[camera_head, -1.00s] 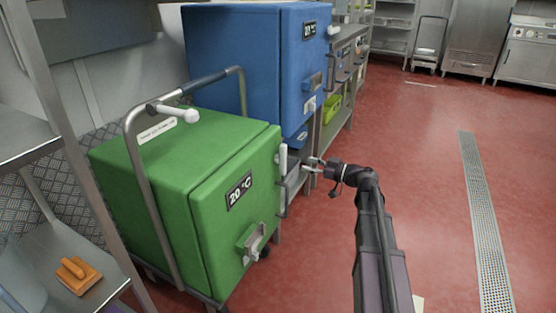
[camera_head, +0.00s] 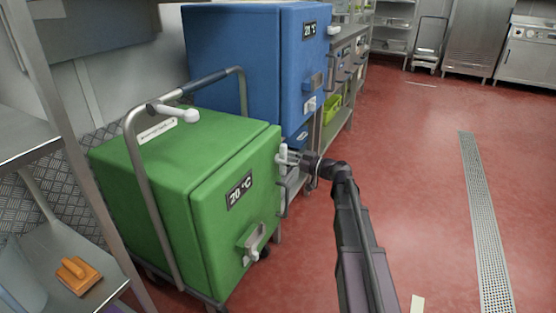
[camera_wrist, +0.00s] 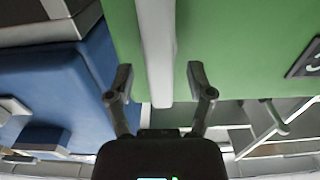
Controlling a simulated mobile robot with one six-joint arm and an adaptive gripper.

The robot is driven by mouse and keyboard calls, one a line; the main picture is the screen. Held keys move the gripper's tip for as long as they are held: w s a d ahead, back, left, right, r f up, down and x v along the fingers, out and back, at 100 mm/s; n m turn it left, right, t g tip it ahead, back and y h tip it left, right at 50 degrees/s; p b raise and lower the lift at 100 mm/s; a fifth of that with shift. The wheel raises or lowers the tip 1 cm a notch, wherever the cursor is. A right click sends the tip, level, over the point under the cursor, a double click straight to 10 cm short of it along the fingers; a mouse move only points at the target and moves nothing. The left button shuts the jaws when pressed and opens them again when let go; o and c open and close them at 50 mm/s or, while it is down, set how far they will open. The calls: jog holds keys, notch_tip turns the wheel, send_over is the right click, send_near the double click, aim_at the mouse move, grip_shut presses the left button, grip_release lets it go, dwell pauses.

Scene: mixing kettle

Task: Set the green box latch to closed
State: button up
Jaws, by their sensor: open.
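The green box (camera_head: 165,165) stands at the left on a wheeled frame, its door marked 20 °C facing right. A white upright lever (camera_head: 283,159) sits at the door's far upper edge. A grey latch piece (camera_head: 252,243) in a green housing sits low on the door. My gripper (camera_head: 289,156) is at the white lever. In the wrist view my gripper (camera_wrist: 160,78) is open. The lever's pale bar (camera_wrist: 156,45) runs between its fingers against the green box (camera_wrist: 235,45), with a gap on each side. I cannot tell how deep the bar lies between the fingers.
A blue box (camera_head: 245,60) stands just behind the green one, close to my gripper. A metal push handle (camera_head: 135,130) rises at the green box's near side. A shelf with an orange tool (camera_head: 78,275) is at the left.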

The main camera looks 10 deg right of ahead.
jog(key=shift+w+a, duration=0.25)
jog(key=shift+a, duration=0.05)
jog(key=shift+w+a, duration=0.1)
jog(key=shift+a, duration=0.05)
grip_shut()
